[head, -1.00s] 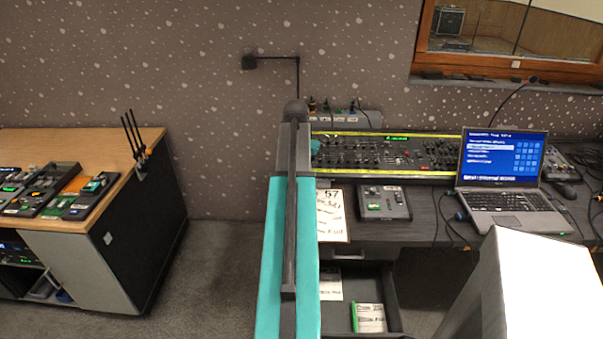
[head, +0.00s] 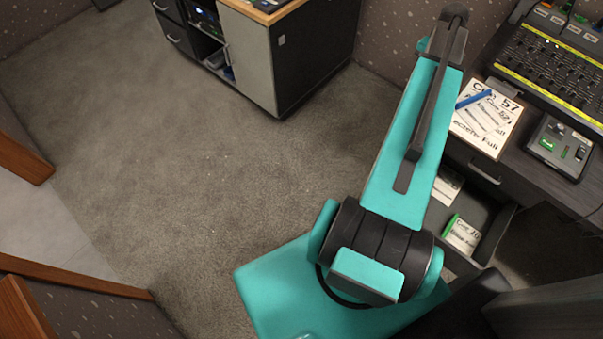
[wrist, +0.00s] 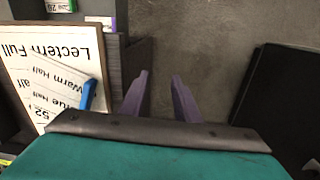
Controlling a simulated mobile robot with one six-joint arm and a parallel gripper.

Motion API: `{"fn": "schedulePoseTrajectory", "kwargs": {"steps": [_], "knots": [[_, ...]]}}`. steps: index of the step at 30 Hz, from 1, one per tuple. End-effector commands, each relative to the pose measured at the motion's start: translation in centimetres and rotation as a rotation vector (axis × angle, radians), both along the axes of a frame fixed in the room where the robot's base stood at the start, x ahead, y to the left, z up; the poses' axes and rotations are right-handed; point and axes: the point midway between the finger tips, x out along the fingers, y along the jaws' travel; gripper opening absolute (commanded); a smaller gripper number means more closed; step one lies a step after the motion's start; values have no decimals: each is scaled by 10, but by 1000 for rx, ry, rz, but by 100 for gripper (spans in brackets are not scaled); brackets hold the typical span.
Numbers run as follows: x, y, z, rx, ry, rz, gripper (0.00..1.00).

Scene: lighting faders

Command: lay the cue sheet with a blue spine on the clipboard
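The cue sheet with a blue spine (head: 473,99) lies at a slant on the clipboard (head: 489,146) at the desk's edge. In the wrist view its blue spine (wrist: 88,95) is towards my gripper and the sheet rests over the clipboard's printed page (wrist: 45,48). The clipboard shows a thin brown border. My gripper (wrist: 159,75) is open and empty, to the right of the sheet in the wrist view and apart from it, with carpet behind the fingers. In the head view my arm hides the gripper.
An open drawer below the clipboard holds a cue sheet with a green spine (head: 463,236) and another sheet (head: 446,186). A small fader box (head: 559,148) and a large mixing console (head: 553,62) stand on the desk. The carpet (head: 200,170) to the left is clear.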

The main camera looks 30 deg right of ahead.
Motion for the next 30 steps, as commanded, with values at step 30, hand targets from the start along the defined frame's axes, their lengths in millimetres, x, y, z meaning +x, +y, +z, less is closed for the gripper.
{"fn": "schedulePoseTrajectory", "kwargs": {"steps": [30], "knots": [[20,386,-249,244,219,797,29]]}}
